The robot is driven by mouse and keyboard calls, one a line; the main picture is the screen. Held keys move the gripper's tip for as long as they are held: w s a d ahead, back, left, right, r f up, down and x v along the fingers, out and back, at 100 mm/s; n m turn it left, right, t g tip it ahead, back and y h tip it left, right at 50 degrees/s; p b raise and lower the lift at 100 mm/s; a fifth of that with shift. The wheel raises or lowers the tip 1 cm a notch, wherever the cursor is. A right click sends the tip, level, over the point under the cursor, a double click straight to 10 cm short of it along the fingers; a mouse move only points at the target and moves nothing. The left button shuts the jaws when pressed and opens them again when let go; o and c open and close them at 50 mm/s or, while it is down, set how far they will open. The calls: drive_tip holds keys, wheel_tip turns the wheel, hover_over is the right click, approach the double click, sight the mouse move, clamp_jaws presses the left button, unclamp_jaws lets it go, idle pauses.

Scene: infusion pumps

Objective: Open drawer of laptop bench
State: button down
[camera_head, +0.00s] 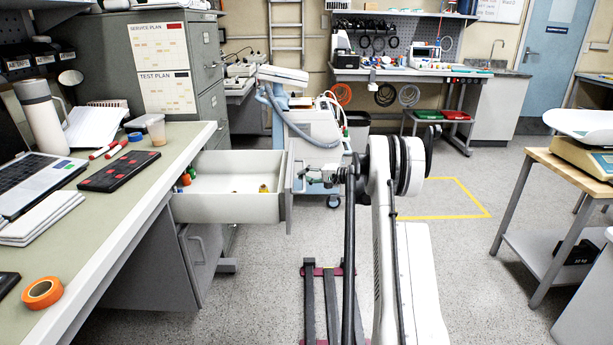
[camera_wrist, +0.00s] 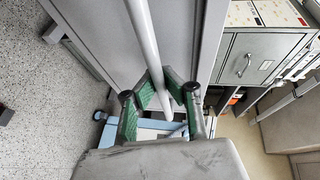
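The laptop bench (camera_head: 178,158) is on the left, with an open laptop (camera_head: 45,178) on its top. Its light grey drawer (camera_head: 228,208) stands pulled well out to the right, and a few small coloured items show inside it. My gripper (camera_head: 327,174) is at the outer face of the drawer front; its fingers are small and partly hidden in this view. In the wrist view the drawer's bar handle (camera_wrist: 143,35) runs between the green-padded fingers of my gripper (camera_wrist: 160,86), which are closed around it. The drawer front (camera_wrist: 95,40) lies behind the bar.
A grey filing cabinet (camera_head: 205,65) stands behind the bench. A white wheeled machine (camera_head: 305,120) is beyond the drawer. A wooden-topped table (camera_head: 565,170) with a scale is at right. The floor between is mostly clear.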

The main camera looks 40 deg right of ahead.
drive_tip(key=c, duration=1.8)
unclamp_jaws()
drive_tip(key=v, duration=1.2)
